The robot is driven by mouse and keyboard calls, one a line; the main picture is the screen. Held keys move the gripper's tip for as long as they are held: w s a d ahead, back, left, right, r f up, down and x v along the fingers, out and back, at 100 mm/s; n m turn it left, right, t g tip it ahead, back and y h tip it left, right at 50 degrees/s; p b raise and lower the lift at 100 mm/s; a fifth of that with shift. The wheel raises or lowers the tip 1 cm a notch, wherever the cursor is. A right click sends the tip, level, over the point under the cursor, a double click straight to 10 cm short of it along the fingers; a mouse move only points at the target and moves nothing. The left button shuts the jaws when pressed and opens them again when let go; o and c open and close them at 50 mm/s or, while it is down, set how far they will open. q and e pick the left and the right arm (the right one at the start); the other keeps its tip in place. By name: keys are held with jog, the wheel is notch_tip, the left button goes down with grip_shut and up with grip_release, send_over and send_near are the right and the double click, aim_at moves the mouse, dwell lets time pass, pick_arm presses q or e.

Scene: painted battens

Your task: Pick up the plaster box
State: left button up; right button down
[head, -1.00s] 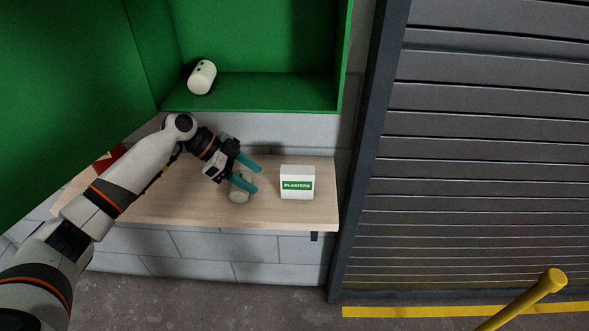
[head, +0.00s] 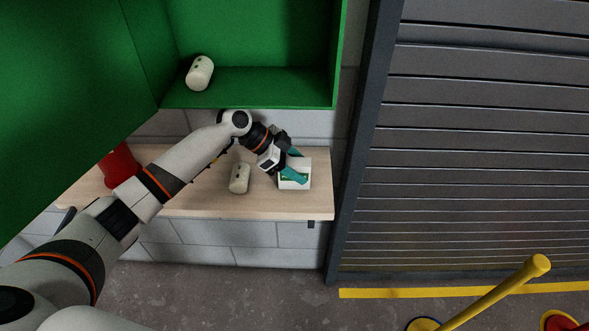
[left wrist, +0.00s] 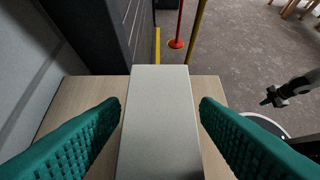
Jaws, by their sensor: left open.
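The plaster box (head: 300,184) is white with a green label and stands on the wooden shelf (head: 205,204) near its right end. My left gripper (head: 297,166) is at the box, with its teal fingers open. In the left wrist view the box (left wrist: 160,120) lies between the two open fingers (left wrist: 160,125), with a gap showing on each side. In the head view one finger covers part of the box's label. My right gripper is not in the head view.
A cream roll (head: 239,178) stands on the shelf left of the box. Another roll (head: 200,72) lies in the open green cabinet (head: 250,87) above. A red object (head: 119,164) is partly behind my arm. A grey shutter (head: 480,150) and a yellow post (head: 500,290) are to the right.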

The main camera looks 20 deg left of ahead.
pick_arm(q)
jog(key=shift+w+d+f, duration=0.15)
jog(key=shift+d+f, duration=0.2)
jog(key=shift+f, duration=0.15)
jog(key=c, duration=1)
jog(key=shift+c, duration=0.2)
